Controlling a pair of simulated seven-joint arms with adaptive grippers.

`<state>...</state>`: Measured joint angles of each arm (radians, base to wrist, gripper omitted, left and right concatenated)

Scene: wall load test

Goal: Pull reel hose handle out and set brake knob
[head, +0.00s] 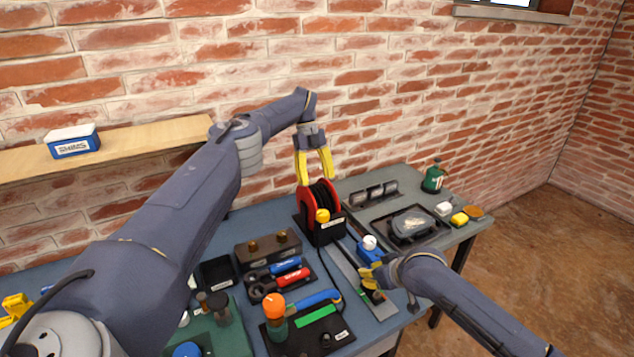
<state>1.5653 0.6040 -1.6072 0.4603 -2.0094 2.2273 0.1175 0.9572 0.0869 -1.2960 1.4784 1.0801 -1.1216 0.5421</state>
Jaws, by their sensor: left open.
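The hose reel (306,200) has red flanges and a dark winding and stands in a black base near the back of the bench. A yellow knob (322,215) shows on its front. A thin black line, seemingly the hose, runs from the reel down toward the front of the bench. My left gripper (316,180) has yellow fingers, is open, and points down just above the reel's top. My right gripper (369,276) is low over the bench, right of the reel. Its fingers are partly hidden, and I cannot tell what it holds. I cannot clearly make out the hose handle.
A blue-and-white object (369,248) stands beside my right gripper. Pliers (280,278), an orange-topped tool (275,308) and a dark block (268,251) crowd the bench's left and front. A tray (410,238) and green bottle (434,178) are at right. A brick wall (400,80) closes the back.

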